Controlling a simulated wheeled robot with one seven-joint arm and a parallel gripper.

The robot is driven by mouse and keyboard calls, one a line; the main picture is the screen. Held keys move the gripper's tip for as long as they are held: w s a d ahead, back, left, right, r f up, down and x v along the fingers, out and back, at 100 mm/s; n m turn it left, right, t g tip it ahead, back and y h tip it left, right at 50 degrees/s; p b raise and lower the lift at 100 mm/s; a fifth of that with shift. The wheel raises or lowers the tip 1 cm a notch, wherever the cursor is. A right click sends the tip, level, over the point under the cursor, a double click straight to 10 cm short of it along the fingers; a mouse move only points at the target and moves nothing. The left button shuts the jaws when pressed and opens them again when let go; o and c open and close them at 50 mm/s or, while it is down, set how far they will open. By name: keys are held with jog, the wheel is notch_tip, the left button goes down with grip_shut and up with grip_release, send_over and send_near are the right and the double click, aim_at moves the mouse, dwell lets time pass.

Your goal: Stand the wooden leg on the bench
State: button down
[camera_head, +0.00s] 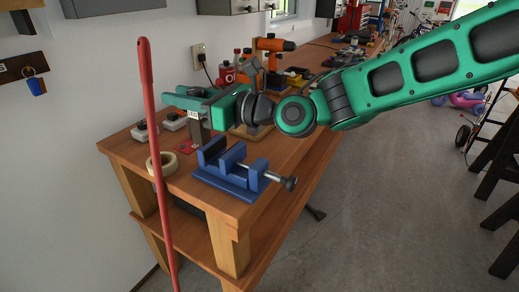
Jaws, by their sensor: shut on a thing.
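The wooden bench (305,150) runs from the near left to the far right along the wall. My gripper (196,101) is above its near end, reaching in from the right. It is shut on a dark, narrow upright piece, which I take to be the wooden leg (199,132). Only the lower part of the leg shows below the green fingers; the rest is hidden by them. I cannot tell whether its lower end touches the bench top.
A blue vise (233,179) is on the bench in front of the gripper. A tape roll (163,164) lies at the left edge, behind a red pole (151,120). An orange drill (272,45) and several tools crowd the back. The bench's near right corner is bare.

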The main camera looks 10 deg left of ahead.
jog(key=w+d+f+m+t+h, duration=0.2)
jog(key=w+d+t, duration=0.1)
jog(key=w+d, duration=0.5)
jog(key=w+d+f+m+t+h, duration=0.1)
jog(key=w+d+f+m+t, duration=0.3)
jog(key=w, duration=0.7)
notch_tip(320, 180, down, 9)
jog(key=d+n, duration=0.1)
jog(key=shift+d+r, duration=0.2)
jog(key=shift+d, duration=0.1)
jog(key=shift+f, duration=0.1)
jog(key=c, duration=1.4)
grip_release()
